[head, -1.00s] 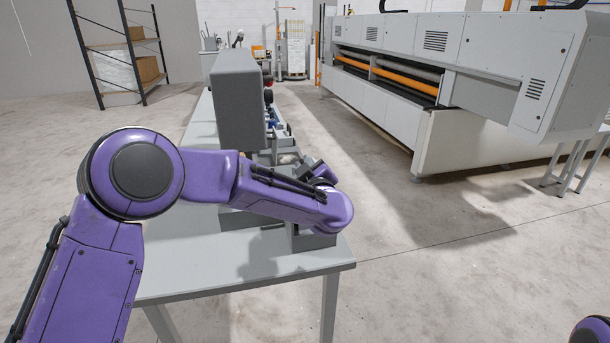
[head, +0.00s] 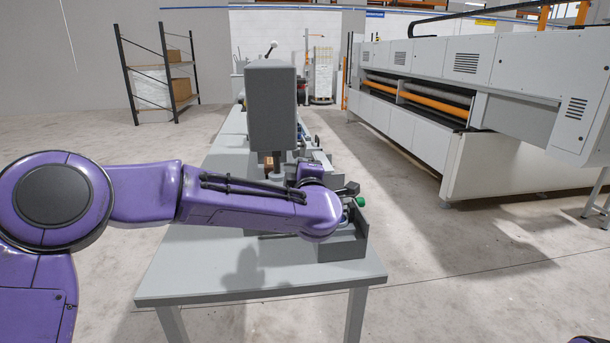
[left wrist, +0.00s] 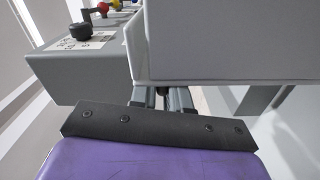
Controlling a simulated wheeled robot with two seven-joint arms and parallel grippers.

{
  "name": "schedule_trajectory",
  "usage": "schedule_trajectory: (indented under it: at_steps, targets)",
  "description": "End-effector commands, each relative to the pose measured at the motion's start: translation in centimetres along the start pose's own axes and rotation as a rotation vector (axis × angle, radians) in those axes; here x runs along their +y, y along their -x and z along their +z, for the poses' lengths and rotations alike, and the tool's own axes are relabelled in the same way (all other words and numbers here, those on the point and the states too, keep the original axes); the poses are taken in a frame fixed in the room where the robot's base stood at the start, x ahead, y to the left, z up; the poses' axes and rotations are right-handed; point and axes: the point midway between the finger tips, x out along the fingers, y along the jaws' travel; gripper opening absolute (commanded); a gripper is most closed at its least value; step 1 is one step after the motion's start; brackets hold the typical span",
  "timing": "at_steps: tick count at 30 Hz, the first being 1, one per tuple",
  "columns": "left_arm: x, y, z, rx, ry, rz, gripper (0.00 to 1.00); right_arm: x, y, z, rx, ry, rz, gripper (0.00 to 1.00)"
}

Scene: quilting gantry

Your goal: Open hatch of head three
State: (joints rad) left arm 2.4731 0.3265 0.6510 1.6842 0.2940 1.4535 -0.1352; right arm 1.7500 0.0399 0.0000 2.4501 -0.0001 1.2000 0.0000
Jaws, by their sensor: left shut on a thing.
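A tall grey machine head (head: 271,105) stands over the near end of a grey table (head: 200,275) in the head view. My purple left arm crosses in front of its lower part, with the wrist bent down near the table's right side. In the left wrist view my left gripper (left wrist: 165,98) has its fingers close together at the lower edge of a pale grey panel (left wrist: 235,42). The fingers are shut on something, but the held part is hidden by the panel. I cannot make out the hatch's edges or whether it is open.
A grey box-like bracket (head: 342,245) and a green knob (head: 361,201) sit by the wrist. The left wrist view shows a control panel with a black knob (left wrist: 80,31) and coloured knobs. A long white machine (head: 470,100) stands right; a shelf rack (head: 160,75) stands back left.

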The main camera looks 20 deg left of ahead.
Motion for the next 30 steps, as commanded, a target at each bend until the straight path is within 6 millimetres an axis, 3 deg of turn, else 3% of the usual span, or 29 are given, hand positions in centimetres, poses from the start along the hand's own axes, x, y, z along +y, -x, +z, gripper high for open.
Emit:
schedule_trajectory:
  at_steps: [1, 18, 19, 21, 30]
  targets:
    - [-0.87, 0.16, 0.19, -0.007, 0.001, -0.009, 0.00, -0.03, -0.36, 0.15, 0.000, 0.000, 0.000, 0.43]
    - [-0.91, 0.18, -0.11, -0.007, 0.027, -0.010, 0.00, -0.04, -0.53, 0.22, 0.000, 0.000, 0.000, 0.43]
    - [-0.92, 0.18, -0.11, -0.007, 0.027, -0.010, 0.23, -0.04, -0.53, 0.22, 0.000, 0.000, 0.000, 0.43]
    - [-0.87, 0.16, -0.12, -0.006, 0.027, -0.009, 0.37, -0.05, -0.53, 0.22, 0.000, 0.000, 0.000, 0.43]
    - [-0.51, 0.43, -0.25, -0.003, 0.033, -0.003, 0.37, -0.06, -0.63, 0.26, 0.000, 0.000, 0.000, 0.43]
